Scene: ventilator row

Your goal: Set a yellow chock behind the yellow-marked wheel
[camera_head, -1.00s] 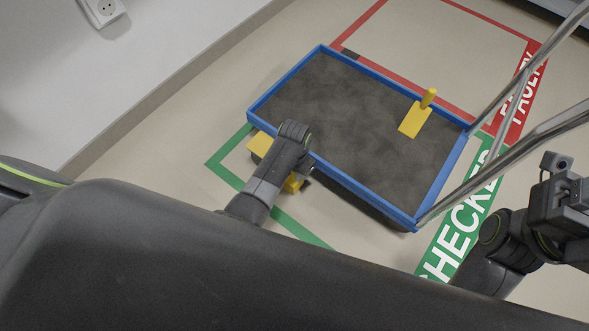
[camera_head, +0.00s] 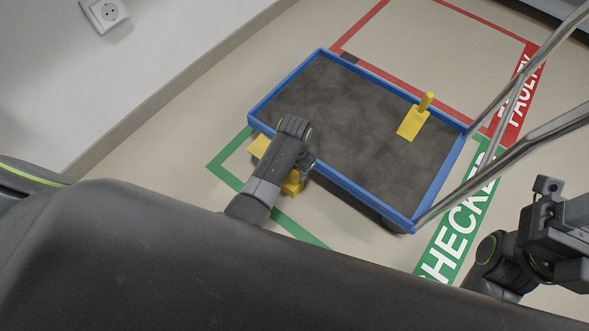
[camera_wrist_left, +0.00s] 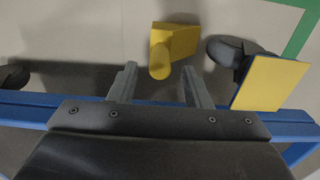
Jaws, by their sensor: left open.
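A yellow chock with a handle post stands on the floor beside the blue-rimmed cart (camera_head: 432,195); it shows in the left wrist view (camera_wrist_left: 178,42) and partly behind my arm in the head view (camera_head: 293,184). My left gripper (camera_wrist_left: 160,86) is open above it, the post's end appearing between the fingertips, with no grip seen. A dark wheel (camera_wrist_left: 228,50) carries a yellow plate (camera_wrist_left: 270,82), right of the chock in the wrist view and apart from it. A second yellow chock (camera_head: 412,122) lies on the cart's dark deck. My right gripper (camera_head: 560,235) is at the right edge, its fingers unclear.
Metal handle bars (camera_head: 535,140) rise at the cart's right end. A green "CHECKED" floor frame (camera_head: 455,235) runs under the cart, and a red "FAULTY" frame (camera_head: 515,100) lies beyond. A wall with a socket (camera_head: 107,12) stands at left.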

